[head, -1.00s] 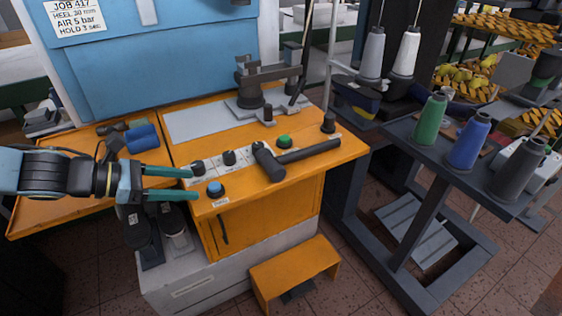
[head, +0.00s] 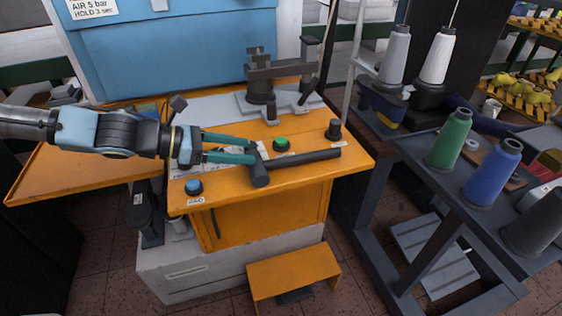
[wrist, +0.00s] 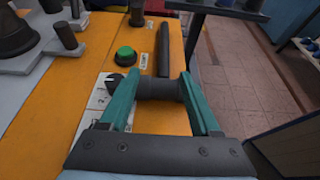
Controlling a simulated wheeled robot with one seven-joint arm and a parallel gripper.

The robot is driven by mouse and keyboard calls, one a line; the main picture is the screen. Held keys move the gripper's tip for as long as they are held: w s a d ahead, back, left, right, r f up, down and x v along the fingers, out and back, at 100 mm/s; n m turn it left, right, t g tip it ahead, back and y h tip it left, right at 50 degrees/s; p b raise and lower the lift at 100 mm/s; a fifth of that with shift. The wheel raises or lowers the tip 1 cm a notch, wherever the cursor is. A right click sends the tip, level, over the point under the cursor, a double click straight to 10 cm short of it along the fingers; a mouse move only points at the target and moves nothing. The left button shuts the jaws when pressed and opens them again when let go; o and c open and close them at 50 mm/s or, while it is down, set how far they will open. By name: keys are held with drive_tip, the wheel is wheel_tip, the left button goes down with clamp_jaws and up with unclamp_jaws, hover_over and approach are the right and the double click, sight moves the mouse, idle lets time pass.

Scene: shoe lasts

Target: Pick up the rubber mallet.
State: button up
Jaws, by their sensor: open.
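The rubber mallet (head: 305,160) lies on the orange machine top, with its dark head to the left and its handle pointing right. My gripper (head: 250,150) is open, with its teal fingers reaching the mallet head from the left. In the wrist view, the mallet head (wrist: 158,88) lies crosswise between the tips of my gripper (wrist: 160,95), and the handle (wrist: 163,50) runs away from me. I cannot tell whether either finger touches the head.
A green button (head: 282,144) sits close behind the mallet, and a blue button (head: 193,187) is near the front left. A dark knob (head: 333,130) stands beyond the handle. A grey clamp fixture (head: 265,85) is at the back. Thread cones (head: 450,138) stand on a rack to the right.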

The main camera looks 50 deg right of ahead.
sight(279, 159)
drive_tip(key=x, duration=0.5)
drive_tip(key=shift+s+p, duration=0.1)
drive_tip(key=shift+p, duration=0.25)
drive_tip(key=shift+s+a+p+x, duration=0.1)
drive_tip(key=shift+p+x, duration=0.2)
drive_tip(key=shift+x, duration=0.4)
drive_tip(key=shift+s+a+p+x, duration=0.15)
drive_tip(key=shift+p+x, duration=0.15)
drive_tip(key=shift+x, duration=0.45)
drive_tip(key=shift+s+a+p+x, duration=0.1)
drive_tip(key=shift+p+x, duration=0.2)
drive_tip(key=shift+x, duration=0.4)
drive_tip(key=shift+s+d+f, duration=0.15)
drive_tip(key=shift+d+f, duration=0.2)
drive_tip(key=shift+f, duration=0.1)
clamp_jaws()
